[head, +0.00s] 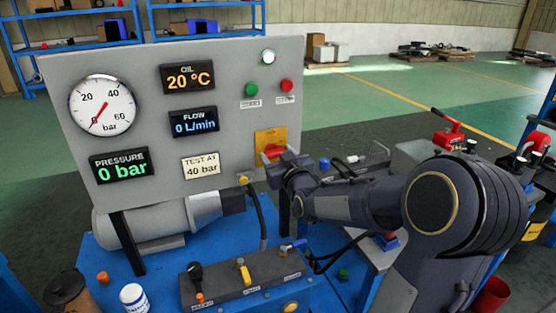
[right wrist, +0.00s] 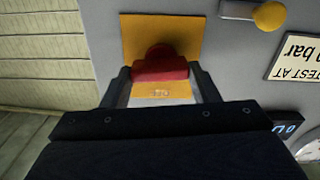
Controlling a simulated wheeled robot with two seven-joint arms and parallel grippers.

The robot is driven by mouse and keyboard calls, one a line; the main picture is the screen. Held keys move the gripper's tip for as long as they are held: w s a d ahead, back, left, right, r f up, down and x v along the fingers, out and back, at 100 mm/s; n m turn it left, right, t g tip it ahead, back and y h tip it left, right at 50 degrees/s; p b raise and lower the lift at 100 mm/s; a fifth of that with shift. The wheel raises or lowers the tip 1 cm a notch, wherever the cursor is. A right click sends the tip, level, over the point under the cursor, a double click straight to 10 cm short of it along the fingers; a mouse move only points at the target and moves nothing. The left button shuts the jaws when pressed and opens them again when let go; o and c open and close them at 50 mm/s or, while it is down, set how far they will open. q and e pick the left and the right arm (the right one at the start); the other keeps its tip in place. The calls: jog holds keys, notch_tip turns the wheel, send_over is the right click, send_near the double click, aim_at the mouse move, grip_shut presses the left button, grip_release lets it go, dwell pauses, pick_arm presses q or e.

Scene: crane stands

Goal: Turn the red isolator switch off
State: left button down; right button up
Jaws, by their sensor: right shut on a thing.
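The red isolator switch (head: 273,151) sits on a yellow plate (head: 263,137) at the lower right of the grey panel. In the right wrist view the red handle (right wrist: 160,68) lies crosswise between the two fingers, in front of the yellow plate (right wrist: 190,28). My right gripper (head: 276,158) reaches in from the right and is shut on the handle. In the right wrist view its fingers (right wrist: 160,75) touch the handle's two ends. Part of the plate is hidden behind the gripper in the head view. My left gripper is not in view.
The panel (head: 140,60) carries a dial gauge (head: 102,105), displays, and green (head: 251,90) and red (head: 287,86) buttons. A valve block (head: 245,285) with levers, a white jar (head: 134,298) and a hose stand on the blue bench below. Open green floor lies behind.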

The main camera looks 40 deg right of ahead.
jog(key=n+b, duration=0.2)
jog(key=n, duration=0.1)
jog(key=shift+f+n+b, duration=0.15)
jog(key=shift+n+b, duration=0.15)
jog(key=shift+b, duration=0.1)
jog(key=n+b, duration=0.1)
jog(key=n, duration=0.2)
jog(key=shift+a+n, duration=0.1)
jog(key=shift+n, duration=0.2)
jog(key=n+b, duration=0.1)
jog(key=n, duration=0.3)
jog(key=shift+a, duration=0.1)
jog(key=n, duration=0.5)
jog(key=shift+n, duration=0.3)
jog(key=o, duration=1)
jog(key=shift+w, duration=0.1)
